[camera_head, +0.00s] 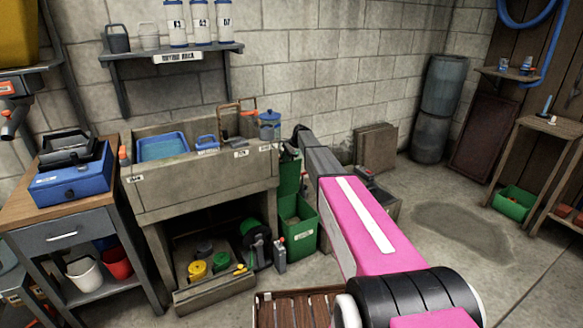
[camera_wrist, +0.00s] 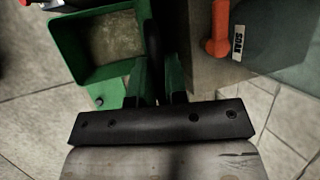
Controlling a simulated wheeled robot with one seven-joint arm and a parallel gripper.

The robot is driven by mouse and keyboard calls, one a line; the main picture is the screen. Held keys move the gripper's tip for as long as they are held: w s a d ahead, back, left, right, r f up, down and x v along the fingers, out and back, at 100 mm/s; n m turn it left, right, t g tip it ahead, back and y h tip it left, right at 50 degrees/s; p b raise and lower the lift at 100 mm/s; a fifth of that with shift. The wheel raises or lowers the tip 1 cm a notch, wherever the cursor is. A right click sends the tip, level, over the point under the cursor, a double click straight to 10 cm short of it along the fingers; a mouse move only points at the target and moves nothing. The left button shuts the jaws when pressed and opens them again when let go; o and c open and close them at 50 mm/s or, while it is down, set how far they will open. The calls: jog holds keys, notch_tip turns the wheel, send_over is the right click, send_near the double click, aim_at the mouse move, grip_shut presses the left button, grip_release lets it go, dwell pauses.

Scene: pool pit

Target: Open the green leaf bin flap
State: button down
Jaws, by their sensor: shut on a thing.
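The green leaf bin (camera_head: 303,232) stands on the floor at the right end of the stone sink. Its green flap (camera_head: 289,178) stands up from the bin, and the bin's mouth is open. The wrist view shows the open bin (camera_wrist: 72,52) at the upper left, with a brownish inside. My gripper (camera_wrist: 158,88) is shut on the flap, whose green parts show beside the dark fingers. In the head view the gripper is mostly hidden behind my pink arm, by the flap's top. The exact grip point is unclear.
The stone sink (camera_head: 204,178) is close to the left of the bin. An orange-red object (camera_wrist: 219,35) lies at the upper right in the wrist view. A slatted wooden crate (camera_head: 292,312) stands in front. A grey can (camera_head: 280,253) is beside the bin.

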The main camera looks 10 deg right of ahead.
jog(key=shift+g, duration=0.3)
jog(key=shift+w+a, duration=0.35)
jog(key=shift+w, duration=0.45)
jog(key=shift+w+a, duration=0.3)
jog(key=shift+w, duration=0.5)
jog(key=shift+w+a, duration=0.35)
jog(key=shift+w, duration=0.45)
jog(key=c, duration=1.2)
grip_release()
jog(key=shift+o, duration=0.2)
jog(key=shift+r, duration=0.1)
jog(key=w+v, duration=0.1)
jog(key=v, duration=0.9)
jog(key=shift+s+r, duration=0.35)
jog(key=shift+s, duration=0.2)
